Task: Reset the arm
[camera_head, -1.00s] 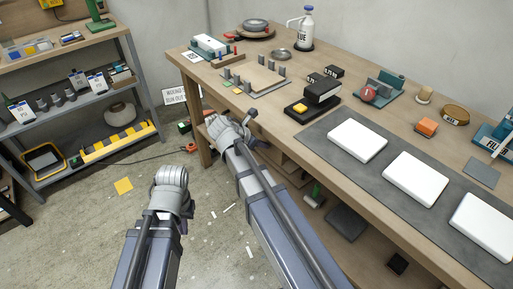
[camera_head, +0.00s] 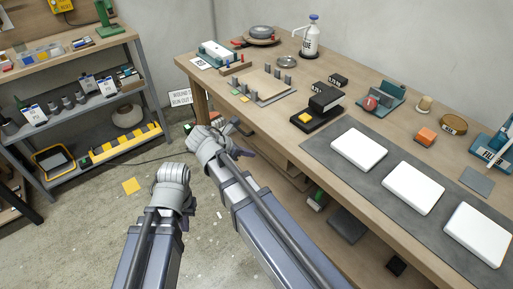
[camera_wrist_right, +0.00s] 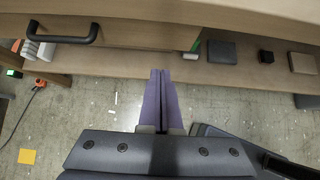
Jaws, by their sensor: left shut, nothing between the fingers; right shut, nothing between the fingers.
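My left gripper (camera_head: 171,175) is at the end of the left arm, low in the middle of the head view, above the open floor. The grey wrist mostly hides its fingers; it is shut and empty. My right gripper (camera_head: 243,151) is beside the workbench's front edge in the head view, partly hidden by its own wrist. In the right wrist view, its two purple-grey fingers (camera_wrist_right: 160,100) lie together with nothing between them. They are above the floor, pointing toward the bench's lower shelf.
The wooden workbench (camera_head: 226,107) fills the right side, with white panels (camera_head: 413,187) on a grey mat. A black drawer handle (camera_wrist_right: 62,32) shows at its front. A metal shelf unit (camera_head: 76,105) stands left.

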